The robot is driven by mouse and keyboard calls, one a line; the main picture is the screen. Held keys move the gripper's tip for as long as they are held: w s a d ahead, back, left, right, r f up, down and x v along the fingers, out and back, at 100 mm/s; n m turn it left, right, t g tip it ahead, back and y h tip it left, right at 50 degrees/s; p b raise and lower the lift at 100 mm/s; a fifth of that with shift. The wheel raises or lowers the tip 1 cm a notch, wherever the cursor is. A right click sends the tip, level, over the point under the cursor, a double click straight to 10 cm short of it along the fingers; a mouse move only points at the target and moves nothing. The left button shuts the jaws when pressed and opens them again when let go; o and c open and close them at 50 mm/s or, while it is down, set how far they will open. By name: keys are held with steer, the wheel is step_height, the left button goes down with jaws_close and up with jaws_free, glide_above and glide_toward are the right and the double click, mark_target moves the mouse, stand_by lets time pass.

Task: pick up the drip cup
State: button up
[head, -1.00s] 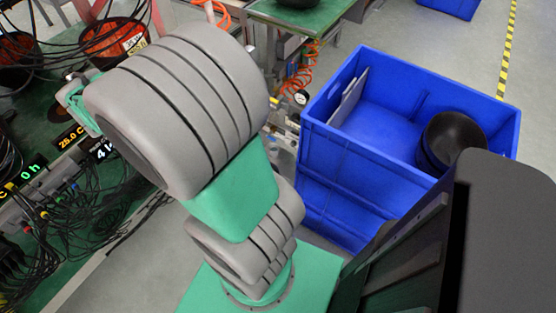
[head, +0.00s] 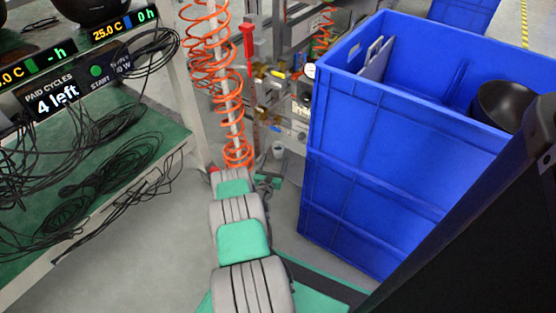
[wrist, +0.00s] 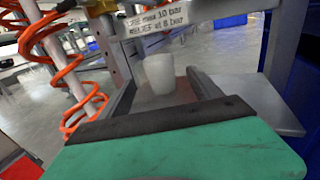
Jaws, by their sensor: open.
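The drip cup is a small whitish cup (wrist: 158,74); it also shows in the head view (head: 278,150), low among the fittings behind the orange hoses. My gripper (head: 268,182) reaches out low at the far end of my arm, just short of the cup in the head view. In the wrist view my gripper (wrist: 162,88) is open, with the cup seen ahead between its two fingers. I cannot tell how far the cup is from the fingertips. Nothing is held.
Orange coiled hoses (head: 232,110) hang just left of the cup; they also show in the wrist view (wrist: 62,60). A pressure label (wrist: 155,20) sits above the cup. Tall blue crates (head: 375,150) stand at right, with a black bowl (head: 503,104). A green cable-strewn bench (head: 90,170) is at left.

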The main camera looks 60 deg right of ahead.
mark_target(277, 151)
steer(key=b+x, duration=0.3)
steer(key=x, duration=0.4)
steer(key=shift+d+r, duration=0.1)
steer(key=shift+r, duration=0.1)
steer(key=c, duration=1.6)
steer(key=shift+r, duration=0.5)
step_height(277, 151, up, 3)
steer(key=shift+r+p, duration=0.1)
steer(key=shift+p, duration=1)
steer(key=a+r+p, duration=0.3)
steer(key=a, duration=0.1)
steer(key=s+a+r+p, duration=0.1)
steer(key=a+r+p, duration=0.2)
steer(key=a, duration=0.2)
steer(key=s+a+r+p, duration=0.1)
steer(key=a+r+p, duration=0.2)
steer(key=a, duration=0.2)
steer(key=shift+s, duration=0.1)
